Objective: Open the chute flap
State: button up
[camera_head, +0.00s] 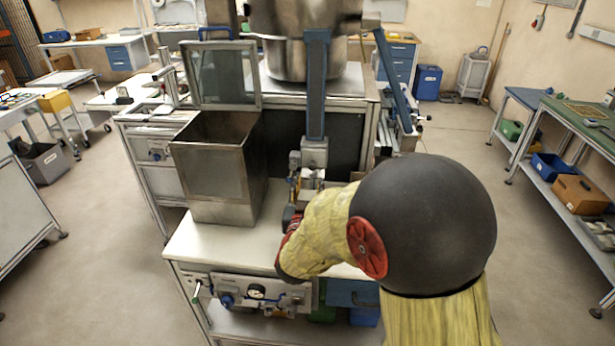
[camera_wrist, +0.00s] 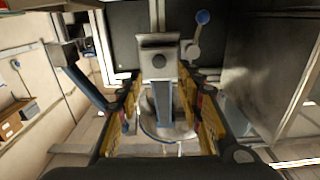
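A metal chute box (camera_head: 215,165) stands on the bench at centre left, its dark top open. A framed, see-through flap (camera_head: 222,75) with a blue handle (camera_head: 215,33) stands upright at its back edge. In the wrist view the box's wall (camera_wrist: 265,60) fills the right side. My gripper (camera_wrist: 160,95) is open and empty, its fingers spread to either side of a blue upright. A grey block (camera_wrist: 158,55) and a lever with a blue knob (camera_wrist: 202,17) lie beyond the fingertips.
A steel vessel (camera_head: 300,45) hangs over the bench, with a blue post (camera_head: 316,90) running down from it, close to my gripper. A panel with gauge and knobs (camera_head: 255,292) is on the bench front. The bench top (camera_head: 220,245) before the chute box is clear.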

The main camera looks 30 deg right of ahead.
aim_at(312, 167)
jog(key=shift+b+x, duration=0.8)
jog(key=shift+x, duration=3.1)
jog(key=c, duration=0.3)
jog(key=shift+s, duration=0.1)
grip_shut()
